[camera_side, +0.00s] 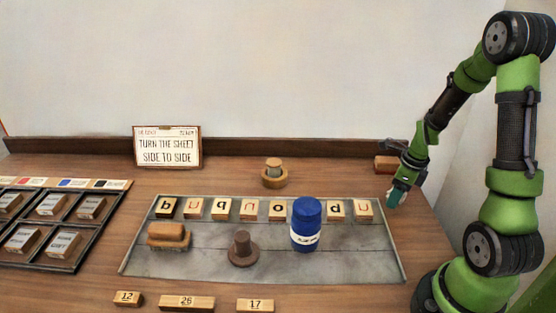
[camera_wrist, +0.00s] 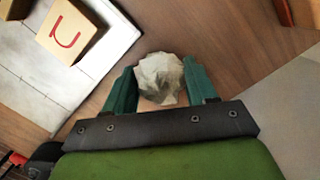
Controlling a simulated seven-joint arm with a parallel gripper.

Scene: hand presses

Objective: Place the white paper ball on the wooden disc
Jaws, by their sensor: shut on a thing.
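The white paper ball (camera_wrist: 161,79) is crumpled and sits between the two green fingers of my gripper (camera_wrist: 161,88) in the wrist view. My gripper is shut on it, with a finger touching or nearly touching each side. In the side view my gripper (camera_side: 396,197) is low over the table, just off the right end of the grey tray; the ball cannot be made out there. A round light-wood piece (camera_side: 274,182), likely the wooden disc, stands behind the tray, left of my gripper, with a small pale cylinder on top.
The grey tray (camera_side: 190,266) holds several letter blocks, a blue bottle (camera_side: 306,222), a brown knobbed press (camera_side: 243,250) and a wooden brush-like block (camera_side: 168,237). A sign (camera_side: 167,147) stands behind. A brown block (camera_side: 386,163) lies behind my gripper. Numbered blocks lie in front.

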